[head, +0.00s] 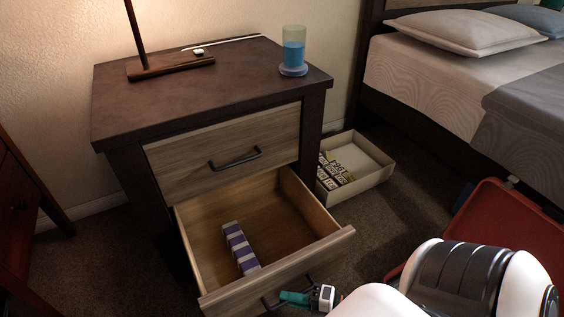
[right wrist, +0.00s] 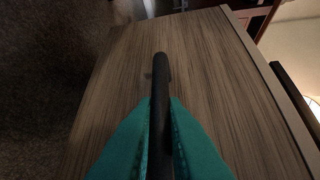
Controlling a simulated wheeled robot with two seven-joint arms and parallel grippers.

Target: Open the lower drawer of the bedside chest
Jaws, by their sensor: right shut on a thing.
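The bedside chest (head: 120,110) has a dark frame and two light wood drawers. Its upper drawer (head: 190,158) is closed. Its lower drawer (head: 330,243) stands pulled out well, and its inside shows. A purple and white striped box (head: 240,248) lies in it. My right gripper (head: 313,297) is at the lower drawer's front, at the bottom of the head view. In the right wrist view its teal fingers (right wrist: 160,135) are shut on the dark bar handle (right wrist: 161,75) of the lower drawer. My left gripper is not in view.
An open box (head: 368,183) with small packets sits on the carpet right of the chest. A red tray-like thing (head: 505,225) lies by the bed at right.

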